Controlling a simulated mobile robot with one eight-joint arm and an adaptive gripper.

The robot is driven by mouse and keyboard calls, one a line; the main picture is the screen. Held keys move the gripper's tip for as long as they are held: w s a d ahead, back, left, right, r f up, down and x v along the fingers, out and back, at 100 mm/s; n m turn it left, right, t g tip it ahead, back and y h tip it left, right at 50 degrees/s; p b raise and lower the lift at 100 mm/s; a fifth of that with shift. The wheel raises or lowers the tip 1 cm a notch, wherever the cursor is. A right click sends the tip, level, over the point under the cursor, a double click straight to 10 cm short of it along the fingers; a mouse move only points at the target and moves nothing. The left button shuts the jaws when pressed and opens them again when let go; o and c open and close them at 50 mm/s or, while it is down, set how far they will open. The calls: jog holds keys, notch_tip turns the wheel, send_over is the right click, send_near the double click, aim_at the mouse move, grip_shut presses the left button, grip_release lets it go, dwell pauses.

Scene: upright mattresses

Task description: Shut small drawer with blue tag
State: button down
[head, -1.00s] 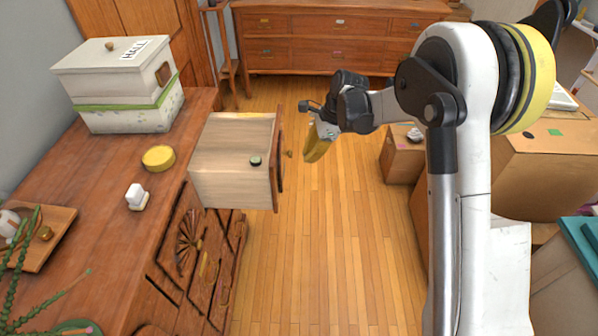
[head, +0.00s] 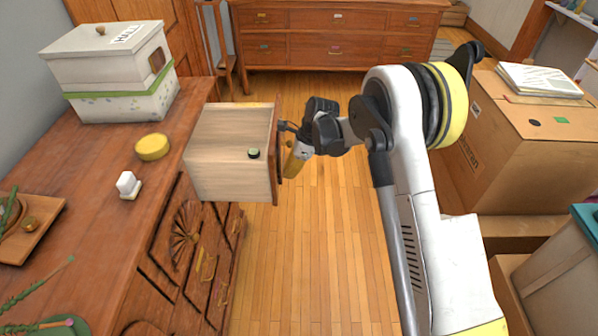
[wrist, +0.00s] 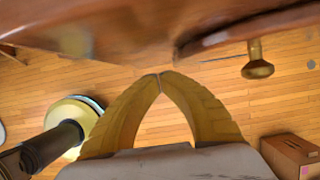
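A pale wooden drawer (head: 225,150) stands pulled out from the carved cabinet on the left. Its dark front (head: 276,150) faces right, and no blue tag shows on the part I can see. A small dark round item with a green top (head: 253,153) is at the drawer. My gripper (head: 291,172) is just right of the drawer front, pointing down; contact is unclear. In the wrist view, my yellow fingers (wrist: 160,76) meet at their tips with nothing between them. The brown drawer front (wrist: 225,32) fills the top there, with a brass knob (wrist: 257,66) at the right.
A wide dresser (head: 335,45) with tagged drawers stands at the back. Cardboard boxes (head: 520,150) stand at right. Floor (head: 310,260) between is clear.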

aim_at(217, 170)
jog(key=shift+a, duration=0.55)
jog(key=a, duration=2.2)
jog(key=shift+w+p, duration=0.3)
jog(key=shift+w, duration=0.1)
